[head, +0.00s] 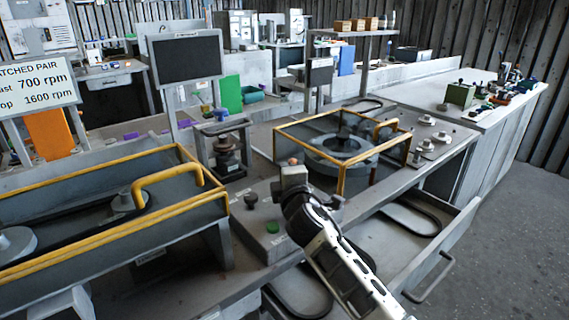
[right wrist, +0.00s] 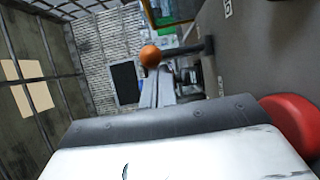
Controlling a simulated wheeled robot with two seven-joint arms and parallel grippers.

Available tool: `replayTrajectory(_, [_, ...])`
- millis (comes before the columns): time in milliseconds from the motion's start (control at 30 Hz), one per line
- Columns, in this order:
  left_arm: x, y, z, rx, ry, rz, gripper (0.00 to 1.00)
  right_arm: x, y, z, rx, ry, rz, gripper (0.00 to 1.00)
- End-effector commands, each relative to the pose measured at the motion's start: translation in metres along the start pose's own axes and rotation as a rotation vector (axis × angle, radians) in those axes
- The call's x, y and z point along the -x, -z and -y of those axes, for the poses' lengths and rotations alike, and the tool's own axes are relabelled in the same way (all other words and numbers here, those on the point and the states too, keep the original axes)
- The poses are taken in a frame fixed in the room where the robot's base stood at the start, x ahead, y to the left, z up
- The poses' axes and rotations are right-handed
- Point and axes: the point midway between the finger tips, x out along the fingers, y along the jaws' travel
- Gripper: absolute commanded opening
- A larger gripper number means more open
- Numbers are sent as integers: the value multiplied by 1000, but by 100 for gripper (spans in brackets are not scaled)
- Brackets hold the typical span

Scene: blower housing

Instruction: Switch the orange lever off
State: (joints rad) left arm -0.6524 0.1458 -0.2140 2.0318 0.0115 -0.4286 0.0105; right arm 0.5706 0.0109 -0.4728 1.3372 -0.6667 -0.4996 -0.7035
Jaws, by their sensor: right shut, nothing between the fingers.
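The lever's round orange knob (head: 293,161) shows just beyond my right gripper (head: 292,176) in the head view. In the right wrist view the orange knob (right wrist: 150,57) sits on a dark stem that sticks out from a grey panel face on the right. My right gripper is shut and empty. Its grey edge (right wrist: 162,122) fills the lower part of the wrist view, with a visible gap to the knob. The gripper hides the lever's base in the head view. My left gripper is not in view.
The control box carries a black knob (head: 250,200) and a green button (head: 272,227). A red rounded part (right wrist: 294,122) is close at the right in the wrist view. Yellow rail frames (head: 180,150) (head: 340,178) stand on both sides. An open drawer (head: 440,255) juts out at the right.

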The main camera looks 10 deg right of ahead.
Motion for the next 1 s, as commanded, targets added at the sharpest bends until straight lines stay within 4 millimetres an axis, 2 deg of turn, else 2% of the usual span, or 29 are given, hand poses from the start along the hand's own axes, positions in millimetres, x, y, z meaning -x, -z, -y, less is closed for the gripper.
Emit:
replayTrajectory(367, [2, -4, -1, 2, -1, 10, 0, 0, 3, 1, 0, -1, -8, 0])
replayTrajectory(533, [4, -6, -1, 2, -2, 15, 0, 11, 3, 1, 0, -1, -7, 0])
replayTrajectory(667, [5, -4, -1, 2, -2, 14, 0, 33, 3, 2, -1, 0, -10, 0])
replayTrajectory(1000, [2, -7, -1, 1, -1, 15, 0, 112, 3, 2, -1, 1, -10, 0])
